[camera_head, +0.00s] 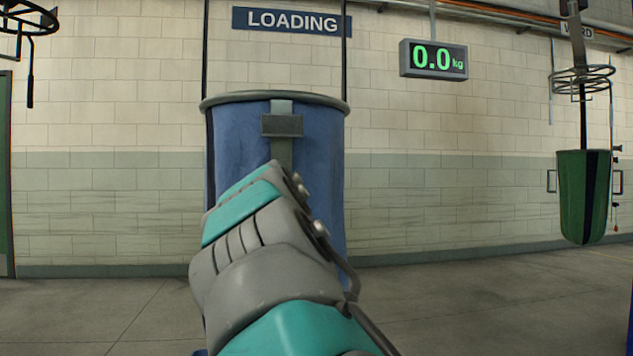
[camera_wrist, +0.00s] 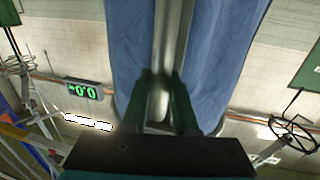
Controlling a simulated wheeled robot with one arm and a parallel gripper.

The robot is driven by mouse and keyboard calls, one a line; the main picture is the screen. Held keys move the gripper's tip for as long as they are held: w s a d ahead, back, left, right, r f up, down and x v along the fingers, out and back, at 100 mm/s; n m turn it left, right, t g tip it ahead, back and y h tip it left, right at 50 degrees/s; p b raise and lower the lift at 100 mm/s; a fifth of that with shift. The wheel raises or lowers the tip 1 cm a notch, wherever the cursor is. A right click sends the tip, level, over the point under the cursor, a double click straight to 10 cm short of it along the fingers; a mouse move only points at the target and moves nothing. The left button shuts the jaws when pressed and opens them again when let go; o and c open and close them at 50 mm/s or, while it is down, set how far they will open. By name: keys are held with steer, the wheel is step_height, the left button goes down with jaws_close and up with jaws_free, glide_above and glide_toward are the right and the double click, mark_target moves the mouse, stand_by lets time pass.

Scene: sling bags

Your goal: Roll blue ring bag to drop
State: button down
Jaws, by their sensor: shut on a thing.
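The blue ring bag (camera_head: 232,150) hangs in front of the wall under the LOADING sign, with a grey ring around its top. A grey strap with a dark plate runs down its front. My arm covers its lower middle in the head view. The blue cloth also fills the middle of the wrist view (camera_wrist: 215,70). My gripper (camera_wrist: 160,85) shows there with its two dark fingers on either side of a grey upright bar on the bag, shut on it. My gripper's fingers are hidden in the head view.
A green display (camera_head: 434,59) reads 0.0 kg. A green bag (camera_head: 583,195) hangs at the right below a spoked ring (camera_head: 583,78). Another dark ring frame (camera_head: 28,20) hangs at the top left. The floor on both sides looks clear.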

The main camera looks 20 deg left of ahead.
steer(key=shift+s+a+r, duration=0.2)
steer(key=shift+s+a, duration=0.55)
steer(key=shift+a, duration=0.2)
steer(key=c, duration=0.7)
jaws_free()
steer(key=shift+f, duration=0.15)
